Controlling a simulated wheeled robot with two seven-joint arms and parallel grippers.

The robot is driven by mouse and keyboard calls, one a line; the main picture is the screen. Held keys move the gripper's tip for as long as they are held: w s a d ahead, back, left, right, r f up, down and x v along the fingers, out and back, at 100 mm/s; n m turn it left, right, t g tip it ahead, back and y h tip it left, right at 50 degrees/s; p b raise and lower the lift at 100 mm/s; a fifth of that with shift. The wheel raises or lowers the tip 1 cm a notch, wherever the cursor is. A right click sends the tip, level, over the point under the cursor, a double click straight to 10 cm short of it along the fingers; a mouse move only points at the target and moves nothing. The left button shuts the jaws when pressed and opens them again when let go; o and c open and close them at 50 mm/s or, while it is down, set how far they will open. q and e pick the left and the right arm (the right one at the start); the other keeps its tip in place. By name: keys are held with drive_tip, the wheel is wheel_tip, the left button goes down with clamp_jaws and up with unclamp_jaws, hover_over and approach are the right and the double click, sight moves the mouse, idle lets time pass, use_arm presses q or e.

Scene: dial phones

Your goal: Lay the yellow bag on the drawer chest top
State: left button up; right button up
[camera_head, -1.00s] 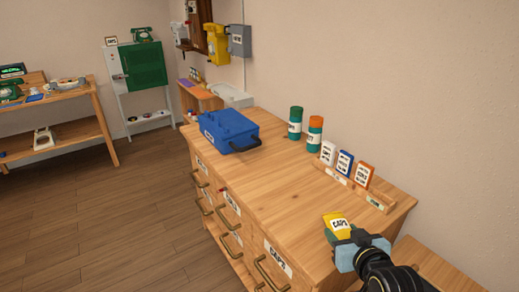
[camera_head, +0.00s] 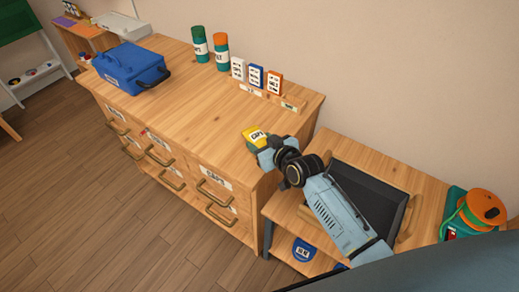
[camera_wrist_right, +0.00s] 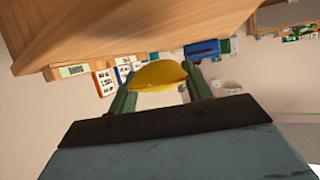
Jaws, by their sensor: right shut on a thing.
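The yellow bag (camera_head: 256,134) has a white label reading "CAPS". It is in my right gripper (camera_head: 264,148), which is shut on it near the right end of the drawer chest top (camera_head: 190,115). In the right wrist view the yellow bag (camera_wrist_right: 158,75) sits between the two green fingers of the right gripper (camera_wrist_right: 160,92), with the chest's wood above it in the picture. I cannot tell whether the bag touches the top or hangs just over it. My left gripper is not in view.
A blue tool bag (camera_head: 130,68) stands at the top's left end. Two canisters (camera_head: 221,52) and several small boxes (camera_head: 256,76) on a wooden rack line the back edge. The top's middle is clear. A black tray (camera_head: 370,195) and an orange-green reel (camera_head: 478,210) are right.

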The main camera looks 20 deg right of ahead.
drive_tip(key=shift+f+b, duration=0.5)
drive_tip(key=shift+f, duration=1.35)
drive_tip(key=shift+f, duration=0.15)
drive_tip(key=o, duration=1)
drive_tip(key=shift+c, duration=0.2)
drive_tip(key=shift+s+r, duration=0.15)
drive_tip(key=shift+r, duration=0.05)
drive_tip(key=p+v, duration=0.2)
drive_tip(key=v, duration=0.9)
drive_tip(key=shift+s+d, duration=0.15)
drive_tip(key=shift+s, duration=0.2)
